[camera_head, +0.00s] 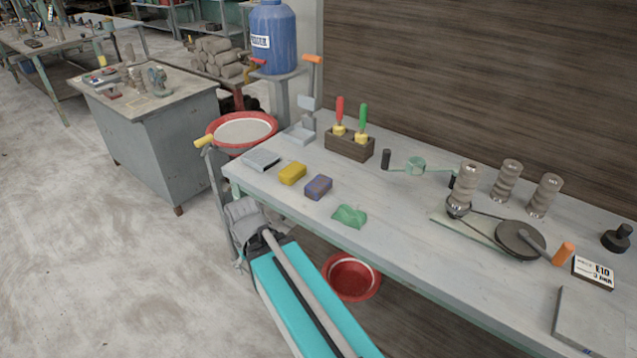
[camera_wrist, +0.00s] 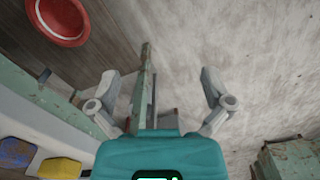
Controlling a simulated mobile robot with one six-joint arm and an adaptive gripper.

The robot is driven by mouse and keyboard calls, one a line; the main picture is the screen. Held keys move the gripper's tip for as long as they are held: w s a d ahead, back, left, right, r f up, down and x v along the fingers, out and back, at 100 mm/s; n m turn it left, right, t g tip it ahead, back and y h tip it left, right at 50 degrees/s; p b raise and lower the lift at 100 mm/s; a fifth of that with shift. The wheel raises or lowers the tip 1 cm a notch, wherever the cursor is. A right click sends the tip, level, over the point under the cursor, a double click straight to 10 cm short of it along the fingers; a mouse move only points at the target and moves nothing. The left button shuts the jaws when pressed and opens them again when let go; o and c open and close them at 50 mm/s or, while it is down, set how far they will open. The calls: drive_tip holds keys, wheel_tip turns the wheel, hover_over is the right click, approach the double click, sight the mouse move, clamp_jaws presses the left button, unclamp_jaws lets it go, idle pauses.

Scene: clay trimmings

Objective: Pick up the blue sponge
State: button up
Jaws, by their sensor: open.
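The blue sponge (camera_head: 318,187), a small block with brownish patches, lies on the workbench between a yellow sponge (camera_head: 292,173) and a crumpled green cloth (camera_head: 349,216). In the wrist view the blue sponge (camera_wrist: 15,153) is at the lower left edge, partly cut off, beside the yellow sponge (camera_wrist: 60,168). My gripper (camera_head: 246,222) is off the bench's front left corner, apart from the sponges. In the wrist view my gripper (camera_wrist: 160,85) has its two fingers spread wide, with nothing held between them; a bench leg and the floor show beyond.
A red bowl (camera_head: 351,279) sits under the bench. A red-rimmed basin (camera_head: 241,130) stands left. Floor to the left is clear.

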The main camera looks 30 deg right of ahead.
wheel_tip(320, 180, up, 6)
drive_tip(key=p, duration=0.5)
drive_tip(key=shift+r, duration=0.15)
